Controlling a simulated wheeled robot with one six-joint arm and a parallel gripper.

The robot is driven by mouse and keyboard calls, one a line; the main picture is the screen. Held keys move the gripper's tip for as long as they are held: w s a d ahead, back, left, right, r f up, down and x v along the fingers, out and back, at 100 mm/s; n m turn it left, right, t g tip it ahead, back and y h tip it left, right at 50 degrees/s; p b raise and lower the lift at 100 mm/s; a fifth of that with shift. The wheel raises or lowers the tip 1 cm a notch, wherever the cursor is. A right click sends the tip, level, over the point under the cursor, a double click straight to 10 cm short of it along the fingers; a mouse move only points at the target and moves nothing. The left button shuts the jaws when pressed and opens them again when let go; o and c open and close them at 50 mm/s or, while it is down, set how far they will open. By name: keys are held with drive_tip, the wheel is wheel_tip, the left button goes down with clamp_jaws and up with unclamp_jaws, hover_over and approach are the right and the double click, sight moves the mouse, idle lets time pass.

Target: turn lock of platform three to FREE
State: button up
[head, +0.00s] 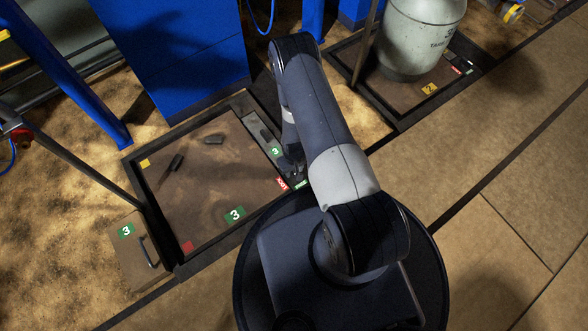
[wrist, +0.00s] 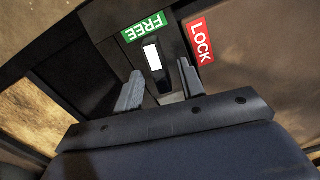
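Platform three (head: 200,190) is a brown plate in a dark frame with a green 3 label (head: 234,214). At its right edge are the red LOCK label (head: 282,184) and green FREE label (head: 300,184). In the wrist view, the FREE label (wrist: 145,27) is upper left and the LOCK label (wrist: 200,41) upper right. The lock lever (wrist: 153,56), dark with a white face, has its far end just below the FREE label. My gripper (wrist: 160,68) is open, one finger to each side of the lever's near part, with visible gaps. In the head view my arm partly hides this spot.
Platform two, with a large grey tank (head: 418,35), is at upper right. A blue cabinet (head: 160,50) stands behind. A box with a 3 label (head: 138,262) sits at left.

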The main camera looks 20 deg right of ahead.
sight(294, 171)
clamp_jaws()
drive_tip(key=shift+f+n+b, duration=0.15)
drive_tip(key=shift+n+b, duration=0.25)
drive_tip(key=shift+b, duration=0.2)
drive_tip(key=shift+n, duration=0.4)
unclamp_jaws()
drive_tip(key=shift+r, duration=0.2)
wheel_tip(294, 171, up, 11)
drive_tip(key=p, duration=0.4)
